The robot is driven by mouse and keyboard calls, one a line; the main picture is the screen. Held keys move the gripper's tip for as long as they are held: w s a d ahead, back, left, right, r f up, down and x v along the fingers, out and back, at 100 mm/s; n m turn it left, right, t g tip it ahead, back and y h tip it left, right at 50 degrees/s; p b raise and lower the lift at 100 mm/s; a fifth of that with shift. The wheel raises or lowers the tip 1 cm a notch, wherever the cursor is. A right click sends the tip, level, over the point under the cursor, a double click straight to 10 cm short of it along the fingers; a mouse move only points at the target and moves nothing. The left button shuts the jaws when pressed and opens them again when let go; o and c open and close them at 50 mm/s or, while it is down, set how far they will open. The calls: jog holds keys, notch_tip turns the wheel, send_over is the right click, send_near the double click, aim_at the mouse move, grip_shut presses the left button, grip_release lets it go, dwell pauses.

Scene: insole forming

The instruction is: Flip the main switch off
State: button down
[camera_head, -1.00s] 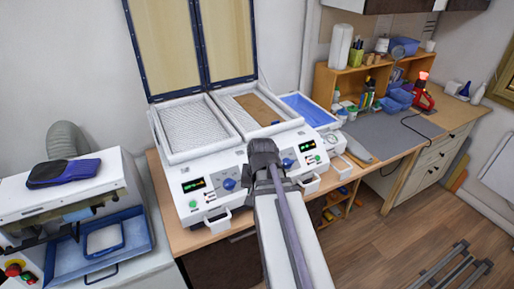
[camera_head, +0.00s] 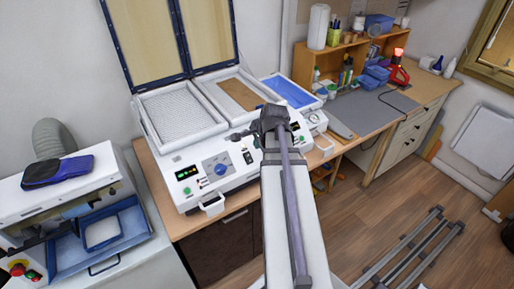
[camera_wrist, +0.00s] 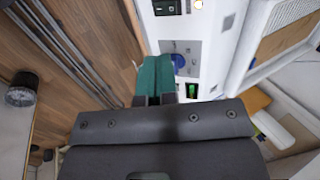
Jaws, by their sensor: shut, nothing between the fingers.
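The white forming machine (camera_head: 213,203) stands on the wooden bench, with a control panel on its front. A small black rocker switch (camera_head: 248,157), which looks like the main switch, sits right of the blue knob (camera_head: 221,170). In the wrist view the black switch (camera_wrist: 168,8) is at the top edge, and the blue knob (camera_wrist: 178,63) is lower down. I cannot tell the switch's position. My gripper (camera_wrist: 155,62) has teal fingers, shut and empty, over the front edge of the panel near the knob, apart from the switch. In the head view my arm hides part of the machine's right side.
A green-lit display (camera_head: 186,173) and a front handle (camera_head: 212,206) are on the panel's left. Open framed trays (camera_head: 181,117) lie on top, with raised lid frames behind. A blue tray (camera_head: 286,91) is at the right. A second machine (camera_head: 60,200) stands at the left.

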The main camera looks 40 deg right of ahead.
jog(key=b, duration=0.7)
send_near(248, 156)
notch_tip(248, 156, down, 4)
jog(key=w+f+b, duration=0.2)
jog(key=shift+w+d+f, duration=0.15)
jog(key=shift+w+d, duration=0.1)
jog(key=shift+w, duration=0.05)
jog(key=shift+w+f, duration=0.1)
jog(key=shift+w, duration=0.05)
